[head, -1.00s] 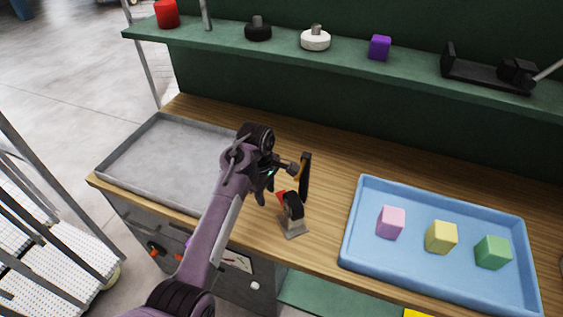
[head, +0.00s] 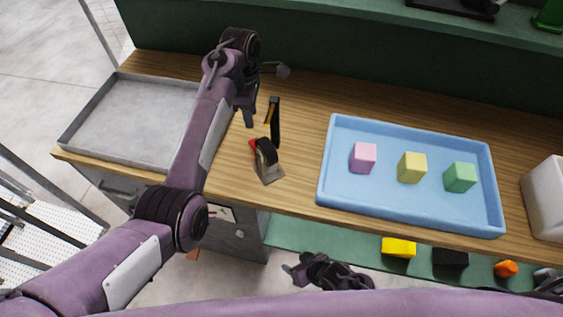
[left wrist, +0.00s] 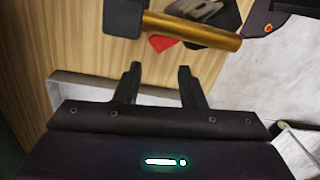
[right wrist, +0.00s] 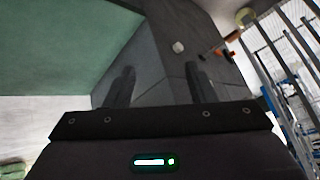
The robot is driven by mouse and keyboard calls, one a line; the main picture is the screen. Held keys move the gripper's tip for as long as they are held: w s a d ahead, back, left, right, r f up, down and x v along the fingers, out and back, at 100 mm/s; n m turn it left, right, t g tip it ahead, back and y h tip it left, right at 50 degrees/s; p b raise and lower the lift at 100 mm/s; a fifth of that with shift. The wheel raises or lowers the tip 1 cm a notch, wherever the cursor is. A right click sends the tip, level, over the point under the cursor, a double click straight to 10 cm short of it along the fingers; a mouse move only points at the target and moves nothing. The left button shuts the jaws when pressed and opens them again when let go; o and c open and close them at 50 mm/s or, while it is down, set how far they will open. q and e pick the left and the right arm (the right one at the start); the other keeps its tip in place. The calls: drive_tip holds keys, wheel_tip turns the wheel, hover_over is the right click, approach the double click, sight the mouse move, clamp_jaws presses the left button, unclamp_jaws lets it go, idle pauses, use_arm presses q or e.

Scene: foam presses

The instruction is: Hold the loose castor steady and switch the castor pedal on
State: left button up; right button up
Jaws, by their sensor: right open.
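The castor (head: 266,155) stands on the wooden bench on a grey metal plate, with a dark wheel and a small red pedal (head: 253,145) on its left side. In the left wrist view the red pedal (left wrist: 162,42) is partly hidden behind a gold bar (left wrist: 195,31). A dark upright piece (head: 275,122) with gold on it stands just behind the castor. My left gripper (head: 250,112) is open and empty, behind and left of the castor, apart from it; its fingers are spread in the left wrist view (left wrist: 158,70). My right gripper (head: 300,272) is open and empty, low before the bench.
A blue tray (head: 325,170) with pink, yellow and green cubes lies right of the castor. A grey tray (head: 125,120) lies at the left. Below is a green shelf (head: 320,238) with several items. The right wrist view faces a grey cabinet (right wrist: 180,65) with a white knob.

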drive_tip(key=w+a+r+n+y, duration=0.15)
drive_tip(key=a+r+y, duration=0.25)
drive_tip(key=a+r, duration=0.75)
drive_tip(key=t, duration=1.1)
approach(269, 148)
drive_tip(key=shift+m+h, duration=0.35)
drive_tip(key=shift+h, duration=0.05)
drive_tip(key=x, duration=0.4)
drive_tip(key=shift+s+a+r, duration=0.1)
drive_tip(key=shift+s+a, duration=0.1)
drive_tip(key=shift+a, duration=0.1)
drive_tip(key=shift+w+r, duration=0.2)
drive_tip(key=shift+w, duration=0.05)
drive_tip(key=x, duration=0.7)
drive_tip(key=shift+w+f, duration=0.15)
drive_tip(key=shift+w, duration=0.05)
drive_tip(key=shift+c, duration=0.3)
